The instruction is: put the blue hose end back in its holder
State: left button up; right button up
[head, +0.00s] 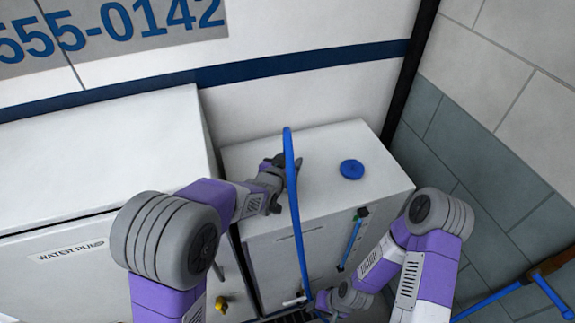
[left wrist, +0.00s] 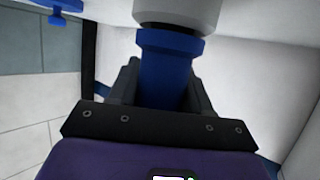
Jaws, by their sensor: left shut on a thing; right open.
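The blue hose (head: 297,215) rises in a tall arc in front of a white cabinet and runs down to the bottom edge in the head view. My left gripper (head: 280,165) is over the cabinet top, behind the hose. In the left wrist view its jaws (left wrist: 160,90) are shut on a blue cylindrical piece, the hose end (left wrist: 166,70). A pale grey round part (left wrist: 177,14) meets its blue collar; I cannot tell whether this is the holder. My right gripper (head: 328,302) is open, low by the cabinet's front, near the hose and partly hard to make out.
A blue round cap (head: 351,169) lies on the white cabinet top (head: 320,145). A blue stick-like thing (head: 352,240) hangs on its front. A larger cabinet labelled water pump (head: 100,150) stands left, with a yellow tap (head: 221,304) below. Blue and brown bars (head: 535,278) are right.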

pick_arm(q)
notch_tip(320, 180, up, 10)
jog(key=shift+r+p, duration=0.1)
jog(key=shift+p, duration=0.9)
notch_tip(320, 180, up, 4)
jog(key=p, duration=0.3)
